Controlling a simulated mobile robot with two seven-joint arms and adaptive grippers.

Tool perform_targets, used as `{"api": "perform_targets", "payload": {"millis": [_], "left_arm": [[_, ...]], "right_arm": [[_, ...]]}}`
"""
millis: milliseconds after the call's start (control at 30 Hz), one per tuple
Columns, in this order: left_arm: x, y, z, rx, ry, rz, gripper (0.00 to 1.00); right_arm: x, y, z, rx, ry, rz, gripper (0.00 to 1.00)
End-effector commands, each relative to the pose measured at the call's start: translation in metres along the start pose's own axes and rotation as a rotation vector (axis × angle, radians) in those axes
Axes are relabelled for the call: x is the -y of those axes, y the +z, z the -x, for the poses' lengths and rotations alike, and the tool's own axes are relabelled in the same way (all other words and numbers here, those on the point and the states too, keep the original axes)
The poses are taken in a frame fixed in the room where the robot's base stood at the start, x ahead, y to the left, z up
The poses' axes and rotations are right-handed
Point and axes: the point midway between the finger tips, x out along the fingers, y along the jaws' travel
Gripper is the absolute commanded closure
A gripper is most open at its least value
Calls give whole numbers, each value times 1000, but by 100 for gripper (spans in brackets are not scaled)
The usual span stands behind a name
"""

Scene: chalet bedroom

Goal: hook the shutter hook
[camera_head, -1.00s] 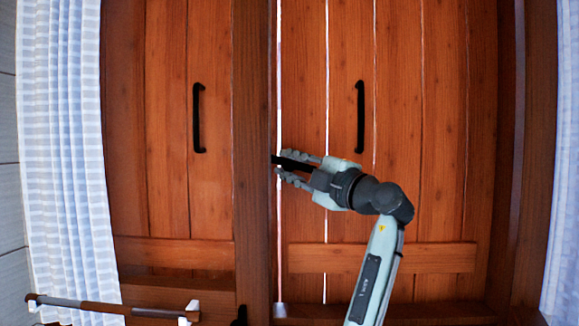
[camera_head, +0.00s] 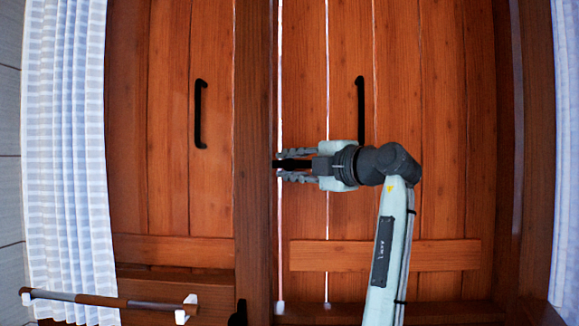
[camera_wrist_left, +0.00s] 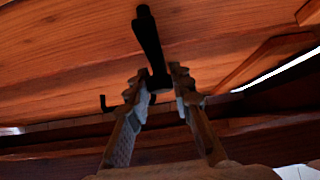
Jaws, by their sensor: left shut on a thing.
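The black shutter hook (camera_wrist_left: 150,45) shows in the left wrist view as a dark bar between the fingers. My left gripper (camera_head: 285,164) is shut on it in front of the gap beside the dark vertical post (camera_head: 254,100). In the head view the hook's dark end (camera_head: 276,164) reaches the post's right edge; I cannot tell whether it touches. In the wrist view my gripper (camera_wrist_left: 158,80) has a fingertip on each side of the hook. A small curved black piece (camera_wrist_left: 107,104) shows left of the fingers. No catch is clearly visible. My right gripper is out of view.
The wooden shutter panels (camera_head: 440,150) carry two black handles, one at left (camera_head: 200,115) and one at right (camera_head: 360,95), just above my wrist. White curtains hang at left (camera_head: 65,160) and right (camera_head: 566,150). A rail (camera_head: 110,301) is at lower left.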

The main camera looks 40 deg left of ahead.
Motion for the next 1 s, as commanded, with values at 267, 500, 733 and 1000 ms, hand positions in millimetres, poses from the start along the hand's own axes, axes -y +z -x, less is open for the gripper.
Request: {"api": "perform_targets", "payload": {"millis": [267,500,733,1000], "left_arm": [[1,0,0,0,0,-1,57],[1,0,2,1,0,-2,57],[1,2,36,5,0,-2,57],[1,1,92,3,-1,-1,57]], "right_arm": [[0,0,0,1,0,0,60],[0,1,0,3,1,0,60],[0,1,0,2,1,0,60],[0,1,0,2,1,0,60]]}}
